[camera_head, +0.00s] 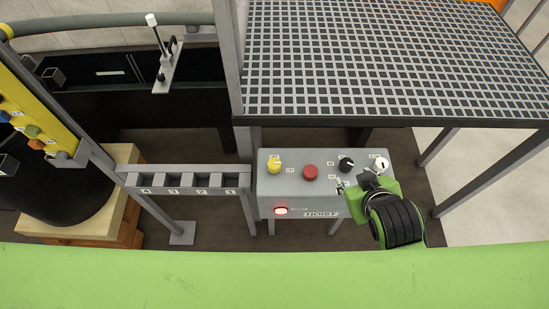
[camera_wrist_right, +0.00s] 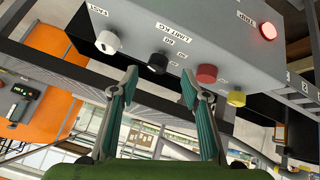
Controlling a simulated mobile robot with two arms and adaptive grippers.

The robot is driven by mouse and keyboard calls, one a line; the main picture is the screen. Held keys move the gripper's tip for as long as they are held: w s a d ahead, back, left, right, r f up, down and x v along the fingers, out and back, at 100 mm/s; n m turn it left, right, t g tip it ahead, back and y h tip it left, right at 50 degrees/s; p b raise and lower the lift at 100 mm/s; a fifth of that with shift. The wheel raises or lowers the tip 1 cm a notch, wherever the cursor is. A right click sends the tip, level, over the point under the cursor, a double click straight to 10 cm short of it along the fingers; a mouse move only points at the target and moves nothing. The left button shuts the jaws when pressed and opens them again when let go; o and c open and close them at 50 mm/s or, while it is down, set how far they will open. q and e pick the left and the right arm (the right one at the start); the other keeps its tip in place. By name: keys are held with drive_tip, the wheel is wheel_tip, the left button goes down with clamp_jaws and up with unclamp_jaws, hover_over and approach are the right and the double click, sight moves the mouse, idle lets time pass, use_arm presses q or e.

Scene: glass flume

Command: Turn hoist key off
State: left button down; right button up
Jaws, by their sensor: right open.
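The grey hoist control box (camera_head: 297,200) carries a yellow knob (camera_head: 274,166), a red button (camera_head: 310,172), a black knob (camera_head: 345,164) and a white round switch (camera_head: 380,164) with a dark mark. I cannot tell surely which is the hoist key. A red lamp (camera_head: 281,210) glows on its front beside the HOIST label. My right gripper (camera_head: 352,186) is open at the box's right front. In the right wrist view its open fingers (camera_wrist_right: 158,82) point towards the black knob (camera_wrist_right: 157,62), apparently without holding it. The white switch (camera_wrist_right: 108,42) is to the left there. My left gripper is not seen.
A black grid platform (camera_head: 390,60) spans the upper right, above the box's far edge. A grey post (camera_head: 228,60) and a numbered slotted rail (camera_head: 185,182) stand left of the box. A yellow panel (camera_head: 40,115) is further left.

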drive_tip(key=w+a+r+n+t+y, duration=0.2)
drive_tip(key=w+a+r+n+t, duration=0.25)
drive_tip(key=w+r, duration=0.55)
drive_tip(key=w+a+r+n+t+y, duration=0.1)
drive_tip(key=w+a+r+n+t, duration=0.4)
drive_tip(key=r, duration=0.8)
drive_tip(key=a+r+n+t+y, duration=0.3)
drive_tip(key=a+r+n+y, duration=0.4)
drive_tip(key=a+r, duration=0.25)
drive_tip(key=s+a+r+n+g+y, duration=0.3)
drive_tip(key=s+a+n+g+y, duration=0.3)
drive_tip(key=n, duration=0.3)
drive_tip(key=s+a+r+n+g+y, duration=0.3)
drive_tip(key=a+n+g+y, duration=0.35)
drive_tip(key=n, duration=0.35)
drive_tip(key=s+a+f+n+g, duration=0.5)
drive_tip(key=s+a+n+g, duration=0.2)
drive_tip(key=n+g, duration=0.25)
drive_tip(key=n+t+h, duration=0.1)
drive_tip(key=n+h, duration=1.1)
drive_tip(key=h, duration=1)
hover_over(274, 162)
wheel_tip(274, 162, down, 25)
wheel_tip(274, 162, down, 12)
drive_tip(key=p, duration=0.4)
drive_tip(key=shift+s+r, duration=0.15)
drive_tip(key=shift+r, duration=0.1)
drive_tip(key=shift+f, duration=0.65)
